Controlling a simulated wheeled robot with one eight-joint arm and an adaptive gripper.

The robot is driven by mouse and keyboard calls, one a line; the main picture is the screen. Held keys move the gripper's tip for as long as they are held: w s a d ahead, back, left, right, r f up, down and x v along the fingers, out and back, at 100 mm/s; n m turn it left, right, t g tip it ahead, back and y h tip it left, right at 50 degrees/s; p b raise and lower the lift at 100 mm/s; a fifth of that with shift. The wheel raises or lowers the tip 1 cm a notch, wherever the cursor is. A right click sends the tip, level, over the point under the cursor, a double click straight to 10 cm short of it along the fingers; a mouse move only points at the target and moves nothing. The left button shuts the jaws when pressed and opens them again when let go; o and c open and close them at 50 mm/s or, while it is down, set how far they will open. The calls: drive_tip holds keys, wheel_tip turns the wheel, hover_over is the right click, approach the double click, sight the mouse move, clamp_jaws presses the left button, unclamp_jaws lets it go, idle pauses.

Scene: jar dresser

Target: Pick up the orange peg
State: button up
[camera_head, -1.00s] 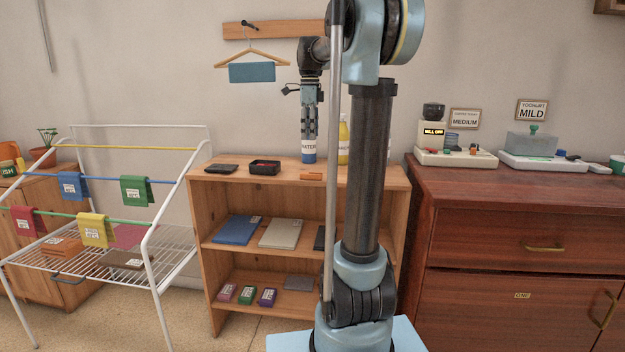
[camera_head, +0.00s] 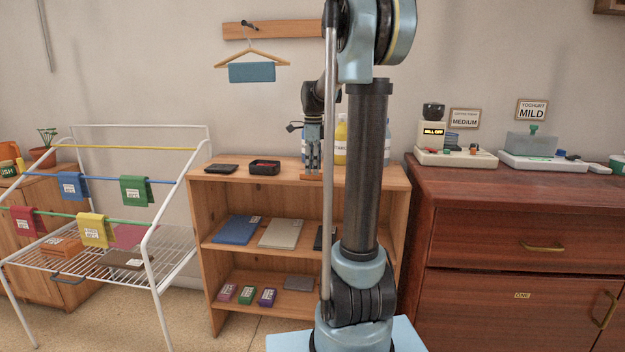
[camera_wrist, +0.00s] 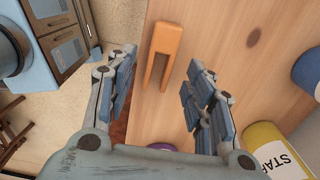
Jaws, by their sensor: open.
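The orange peg (camera_wrist: 165,45) lies on the wooden top of the shelf unit. In the wrist view it shows as a forked piece with two prongs, between and just beyond my gripper's fingers. My gripper (camera_wrist: 160,62) is open and empty, pointing down over the peg. In the head view my gripper (camera_head: 313,170) hangs low above the shelf top, close over the peg (camera_head: 306,177), partly covering it. I cannot tell the exact height gap, and no contact is visible.
A yellow bottle (camera_wrist: 280,150) and a blue one (camera_wrist: 308,72) stand to the right in the wrist view. A black tray (camera_head: 264,167) and a dark flat item (camera_head: 221,169) lie to the left on the shelf top. The peg lies near the shelf's edge.

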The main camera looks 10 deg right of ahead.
drive_tip(key=shift+f, duration=1)
drive_tip(key=c, duration=0.9)
drive_tip(key=shift+c, duration=0.2)
